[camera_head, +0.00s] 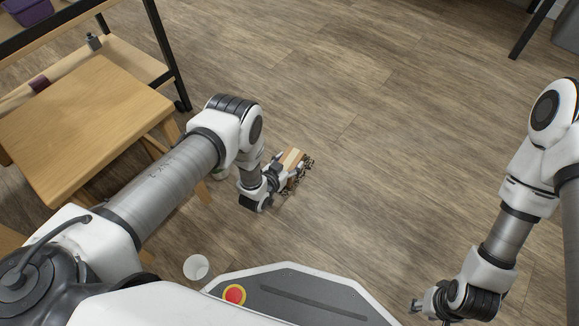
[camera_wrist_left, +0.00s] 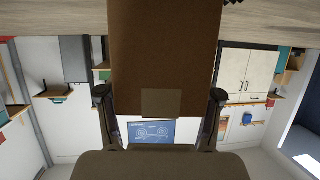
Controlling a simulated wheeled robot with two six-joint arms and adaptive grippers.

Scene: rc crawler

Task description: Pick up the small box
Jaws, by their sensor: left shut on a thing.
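The small box (camera_head: 291,158) is brown with a paler stripe on top, and my left gripper (camera_head: 272,178) is shut on it over the floor. In the left wrist view the box (camera_wrist_left: 165,50) fills the middle between the two fingers of my left gripper (camera_wrist_left: 160,95). The head view does not show clearly how high it is above the floor. My right gripper (camera_head: 430,304) is far from the box at the lower right, and its fingers are too small to read.
Small dark parts (camera_head: 308,164) show at the box's right side; I cannot tell what they are. A wooden table (camera_head: 85,120) and a black-framed shelf (camera_head: 168,55) stand at the left. The floor (camera_head: 400,120) to the right is clear.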

